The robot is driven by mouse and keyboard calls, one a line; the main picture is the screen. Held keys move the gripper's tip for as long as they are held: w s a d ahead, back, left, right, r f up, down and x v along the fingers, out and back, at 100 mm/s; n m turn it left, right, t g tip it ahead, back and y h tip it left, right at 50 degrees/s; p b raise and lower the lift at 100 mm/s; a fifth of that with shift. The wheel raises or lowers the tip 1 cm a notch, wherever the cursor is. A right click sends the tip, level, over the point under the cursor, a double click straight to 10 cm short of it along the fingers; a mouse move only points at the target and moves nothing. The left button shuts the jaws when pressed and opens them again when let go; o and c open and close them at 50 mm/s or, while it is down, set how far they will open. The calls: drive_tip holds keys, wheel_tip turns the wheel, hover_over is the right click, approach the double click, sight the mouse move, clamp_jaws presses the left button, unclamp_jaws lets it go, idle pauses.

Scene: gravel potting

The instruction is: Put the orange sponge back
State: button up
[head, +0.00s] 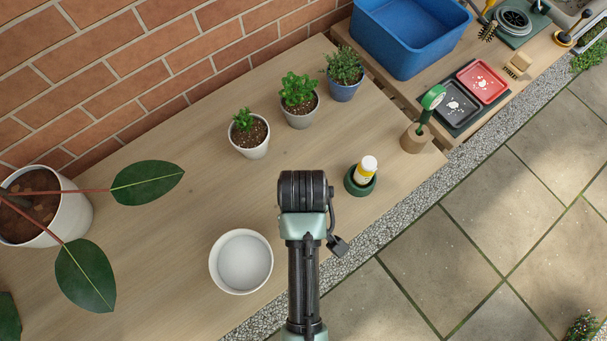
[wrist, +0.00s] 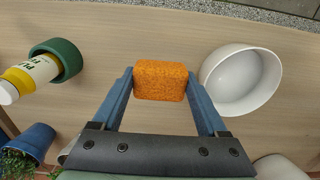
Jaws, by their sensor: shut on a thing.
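The orange sponge (wrist: 160,82) is a small block between my two blue fingertips in the wrist view. My gripper (wrist: 160,80) is shut on it, with one finger at each short side. The sponge is over the wooden bench, and I cannot tell whether it touches the wood. A white bowl (wrist: 240,82) is just right of the sponge in that view. In the head view my own wrist hides the sponge and the fingers, and the bowl (head: 241,263) is to the lower left of my wrist.
A yellow and white bottle (head: 367,167) stands tilted in a green holder (head: 360,188) right of my wrist. Three small potted plants (head: 299,100) line the back. A wooden holder (head: 415,138) with a green-headed tool stands farther right.

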wheel_tip(320, 180, down, 8)
drive_tip(key=shift+s+f, duration=0.1)
idle(0.4)
drive_tip(key=shift+f, duration=0.2)
drive_tip(key=o, duration=1.5)
drive_tip(key=shift+r, duration=0.15)
